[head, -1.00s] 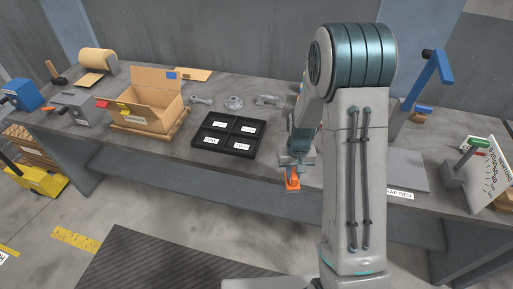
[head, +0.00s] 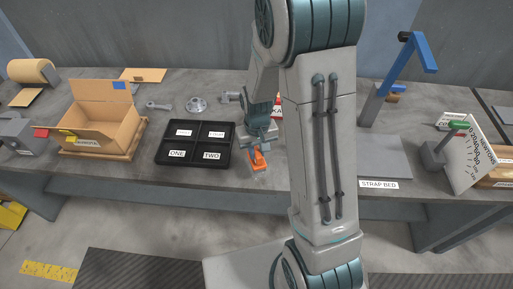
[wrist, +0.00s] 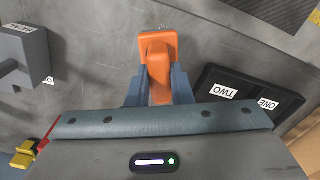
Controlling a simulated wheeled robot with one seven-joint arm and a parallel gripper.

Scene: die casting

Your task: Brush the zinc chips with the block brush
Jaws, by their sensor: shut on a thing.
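My gripper (wrist: 158,88) is shut on an orange block brush (wrist: 157,52), which also shows in the head view (head: 258,160). The brush is just right of the black tray, close to the bench's front edge. Its bristles are hidden, and I cannot tell whether it touches the bench. A few tiny pale specks (wrist: 162,28) lie at the brush's far end in the wrist view. They may be zinc chips, but they are too small to be sure.
A black tray (head: 195,143) with several labelled compartments is left of my gripper. A cardboard box (head: 104,120) stands farther left. The grey strap bed plate (head: 378,157) and a blue-armed post (head: 415,60) are to the right. Small metal castings (head: 197,105) lie behind the tray.

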